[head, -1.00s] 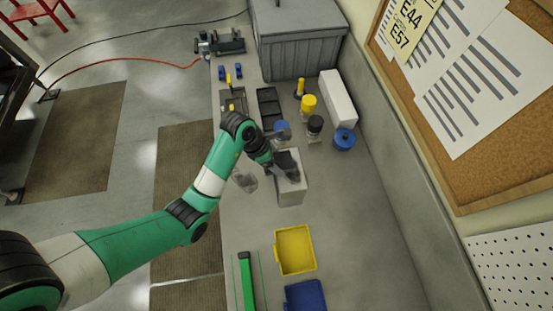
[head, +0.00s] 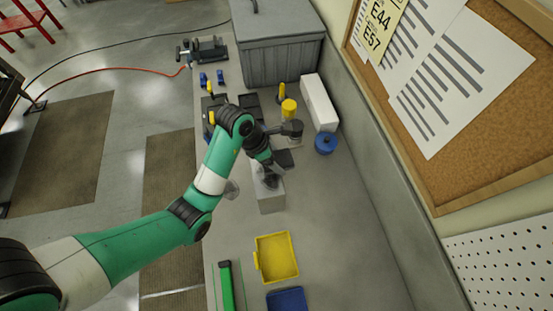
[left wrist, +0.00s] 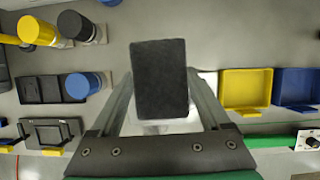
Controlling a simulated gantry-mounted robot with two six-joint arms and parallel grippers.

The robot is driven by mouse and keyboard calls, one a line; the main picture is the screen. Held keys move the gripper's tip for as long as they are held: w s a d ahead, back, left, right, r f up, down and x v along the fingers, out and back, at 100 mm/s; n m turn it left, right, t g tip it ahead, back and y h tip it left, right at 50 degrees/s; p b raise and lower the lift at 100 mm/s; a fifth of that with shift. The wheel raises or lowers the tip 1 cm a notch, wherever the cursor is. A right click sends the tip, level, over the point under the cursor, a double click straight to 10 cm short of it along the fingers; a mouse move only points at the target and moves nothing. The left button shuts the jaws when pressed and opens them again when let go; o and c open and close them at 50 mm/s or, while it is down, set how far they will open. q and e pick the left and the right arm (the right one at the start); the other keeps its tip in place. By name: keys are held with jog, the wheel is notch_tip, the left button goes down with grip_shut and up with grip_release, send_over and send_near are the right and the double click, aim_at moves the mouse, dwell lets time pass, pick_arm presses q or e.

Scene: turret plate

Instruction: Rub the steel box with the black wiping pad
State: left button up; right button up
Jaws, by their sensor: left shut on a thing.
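The steel box (head: 271,203) is a light grey block standing on the bench in the head view, partly hidden by my left gripper (head: 272,178). In the left wrist view, the black wiping pad (left wrist: 160,78) is a dark rectangle held at the fingers of my left gripper, with the pale box partly hidden behind it. In the head view the pad (head: 284,158) shows as a dark patch at the box's far right end. The gripper is shut on the pad. I cannot tell whether the pad touches the box. My right gripper is not in view.
A yellow bin (head: 277,256) and a blue bin (head: 287,300) lie nearer than the box. Bench right of the box is clear.

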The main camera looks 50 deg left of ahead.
aim_at(284, 158)
pick_arm(q)
jog(key=shift+r+p, duration=2.15)
jog(key=shift+r, duration=0.45)
